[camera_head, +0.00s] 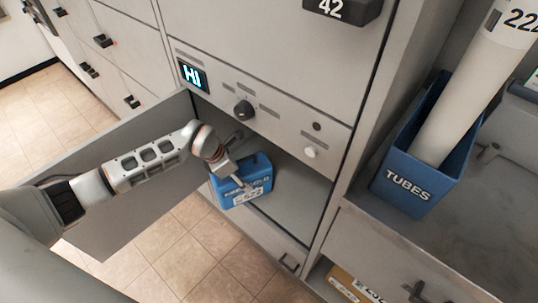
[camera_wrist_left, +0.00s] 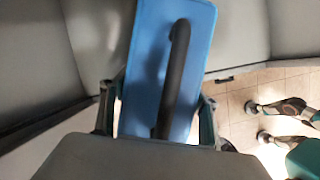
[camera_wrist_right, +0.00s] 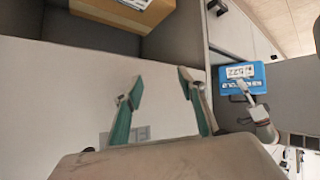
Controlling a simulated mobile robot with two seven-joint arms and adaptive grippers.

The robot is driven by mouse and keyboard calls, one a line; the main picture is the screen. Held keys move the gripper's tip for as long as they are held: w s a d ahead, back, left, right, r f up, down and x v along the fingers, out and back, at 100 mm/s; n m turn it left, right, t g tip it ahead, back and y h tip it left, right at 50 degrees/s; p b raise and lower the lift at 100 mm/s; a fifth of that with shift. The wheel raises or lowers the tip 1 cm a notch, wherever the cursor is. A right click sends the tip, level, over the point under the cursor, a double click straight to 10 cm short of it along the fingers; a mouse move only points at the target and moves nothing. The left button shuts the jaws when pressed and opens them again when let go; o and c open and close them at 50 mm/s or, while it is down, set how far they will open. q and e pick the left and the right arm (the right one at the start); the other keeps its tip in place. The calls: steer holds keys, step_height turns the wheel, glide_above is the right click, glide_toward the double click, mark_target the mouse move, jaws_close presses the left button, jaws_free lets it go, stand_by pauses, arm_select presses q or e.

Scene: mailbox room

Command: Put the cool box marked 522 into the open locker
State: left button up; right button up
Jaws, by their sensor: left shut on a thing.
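The blue cool box (camera_head: 262,172) hangs at the mouth of the open locker (camera_head: 295,192), over its front edge; how far in it reaches is unclear. Its white label is partly covered in the head view; the box also shows in the right wrist view (camera_wrist_right: 262,72). My left gripper (camera_head: 236,180) is shut on the cool box, and the left wrist view shows the blue lid (camera_wrist_left: 150,60) with a dark handle between the fingers. The locker door (camera_head: 135,210) stands open to the left behind my left arm. My right gripper (camera_wrist_right: 160,80) is open and empty.
A panel with a lit display (camera_head: 193,76) and knobs (camera_head: 243,109) lies just above the locker opening. A blue TUBES bin (camera_head: 408,183) holding a white tube (camera_head: 468,90) stands at right. A cardboard box (camera_wrist_right: 140,12) sits in another compartment. Tiled floor lies below.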

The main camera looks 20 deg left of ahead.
mark_target(266, 155)
arm_select(q)
steer(key=w, duration=0.1)
steer(key=w+d+b, duration=0.1)
steer(key=w, duration=0.1)
steer(key=w+d+b, duration=0.1)
steer(key=w, duration=0.1)
steer(key=shift+f, duration=0.35)
steer(key=w, duration=0.1)
steer(key=w+d+b, duration=0.1)
steer(key=w, duration=0.1)
steer(key=shift+w+r, duration=0.15)
steer(key=shift+r, duration=0.05)
steer(key=shift+w+d+r+b, duration=0.1)
steer(key=shift+w+r+b, duration=0.1)
steer(key=shift+b, duration=0.1)
steer(key=shift+w, duration=0.15)
steer(key=shift+w+d+f+b, duration=0.1)
steer(key=shift+w+d+b, duration=0.2)
steer(key=shift+w+b, duration=0.4)
steer(key=shift+w+d+f+b, duration=0.1)
steer(key=shift+w+d+b, duration=0.3)
steer(key=shift+w, duration=0.5)
steer(key=shift+a, duration=0.1)
arm_select(e)
steer(key=w+a+r+m+t+y, duration=0.1)
steer(key=w+a+r, duration=0.2)
steer(key=a+r, duration=0.1)
steer(key=shift+a+t+y, duration=0.3)
steer(key=shift+a+t, duration=0.1)
steer(key=shift+a, duration=0.4)
